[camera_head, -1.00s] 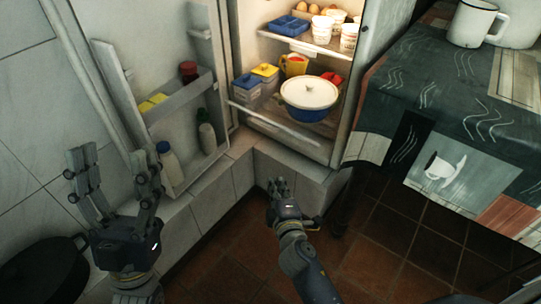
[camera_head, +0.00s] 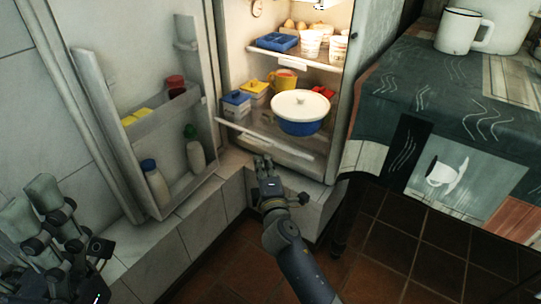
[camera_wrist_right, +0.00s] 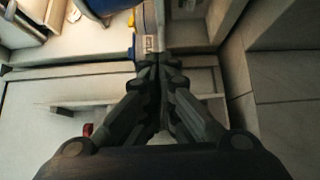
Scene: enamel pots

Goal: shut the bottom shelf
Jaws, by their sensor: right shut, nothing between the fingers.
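The fridge stands open. Its bottom shelf (camera_head: 270,139) holds a blue bowl with a white lid (camera_head: 300,108), blue- and yellow-lidded boxes and a yellow mug. The shelf's pale front edge slants across the opening and seems to jut out at the left. My right gripper (camera_head: 262,160) is in front of and just below this edge, fingers together and empty; contact cannot be told. In the right wrist view its closed fingers (camera_wrist_right: 160,62) point towards the fridge interior. My left gripper (camera_head: 42,208) is at the lower left, away from the shelf, fingers apart and empty.
The fridge door (camera_head: 110,110), with bottles on its rack, stands open at left. An upper shelf (camera_head: 300,57) holds cups, eggs and a blue tray. A cloth-covered table (camera_head: 420,100) with a white mug (camera_head: 458,32) stands close at right. A tiled ledge runs below the fridge.

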